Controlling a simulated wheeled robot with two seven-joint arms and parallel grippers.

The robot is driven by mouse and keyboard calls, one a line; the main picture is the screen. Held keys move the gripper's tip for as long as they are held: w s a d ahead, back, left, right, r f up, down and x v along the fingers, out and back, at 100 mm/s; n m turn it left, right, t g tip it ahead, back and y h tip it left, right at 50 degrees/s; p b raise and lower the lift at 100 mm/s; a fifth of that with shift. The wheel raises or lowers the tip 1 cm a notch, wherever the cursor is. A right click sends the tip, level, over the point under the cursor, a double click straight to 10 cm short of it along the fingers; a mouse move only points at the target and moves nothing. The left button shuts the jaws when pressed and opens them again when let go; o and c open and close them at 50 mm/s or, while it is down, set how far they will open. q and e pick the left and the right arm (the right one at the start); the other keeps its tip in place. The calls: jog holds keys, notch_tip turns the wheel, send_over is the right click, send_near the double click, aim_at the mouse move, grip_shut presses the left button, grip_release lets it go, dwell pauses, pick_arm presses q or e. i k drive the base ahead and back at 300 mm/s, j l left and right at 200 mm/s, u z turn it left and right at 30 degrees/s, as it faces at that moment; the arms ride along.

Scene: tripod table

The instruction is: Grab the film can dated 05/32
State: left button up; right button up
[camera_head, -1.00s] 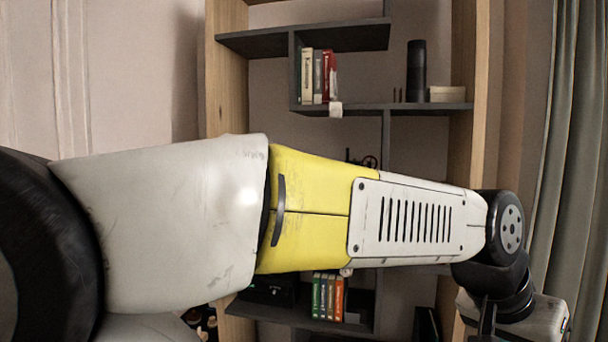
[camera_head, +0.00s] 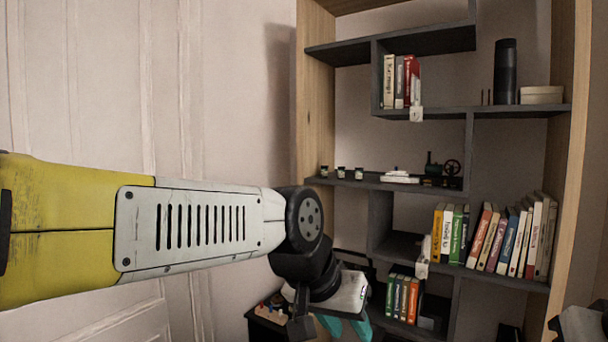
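Three small dark cans with pale labels stand in a row on the left part of the middle shelf: a left can (camera_head: 324,171), a middle can (camera_head: 341,172) and a right can (camera_head: 359,173). They look like film cans, but their dates are too small to read. My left gripper (camera_head: 346,326) hangs below and in front of that shelf, apart from the cans. Its teal fingers show apart at the bottom edge, with nothing seen between them; the tips are partly cut off.
A white model (camera_head: 399,177) and a dark machine with a wheel (camera_head: 444,170) share the cans' shelf. Books (camera_head: 499,240) fill the lower right shelf; more books (camera_head: 403,298) stand lower. A wooden upright (camera_head: 316,100) borders the shelves. The space before the cans looks clear.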

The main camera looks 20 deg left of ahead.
aim_at(341, 170)
jog(key=i+u, duration=0.75)
jog(key=k+l, duration=0.05)
